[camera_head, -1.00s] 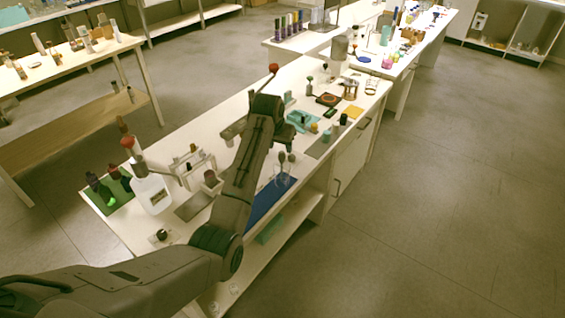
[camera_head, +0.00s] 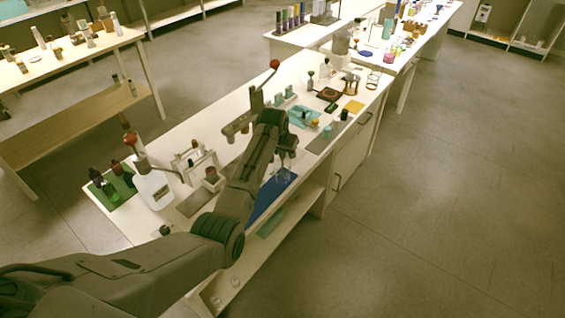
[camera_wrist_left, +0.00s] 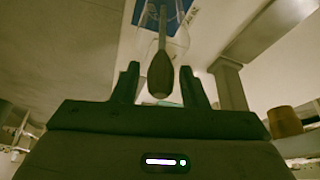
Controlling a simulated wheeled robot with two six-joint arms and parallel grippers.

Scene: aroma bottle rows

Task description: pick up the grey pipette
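The grey pipette (camera_wrist_left: 161,76) shows in the left wrist view with its dark bulb toward me and its thin stem running away inside clear glassware (camera_wrist_left: 180,42). My left gripper (camera_wrist_left: 160,86) is open, with one finger on each side of the bulb and a visible gap on both sides. In the head view my left gripper (camera_head: 286,145) is over the glassware at the blue mat (camera_head: 268,198), and it hides the pipette tops there.
A white bottle (camera_head: 154,190) and a green mat (camera_head: 118,191) with dark bottles are at the bench's near left end. A small rack (camera_head: 195,163) stands left of my arm. A teal tray (camera_head: 303,116) lies beyond the gripper. Floor to the right is clear.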

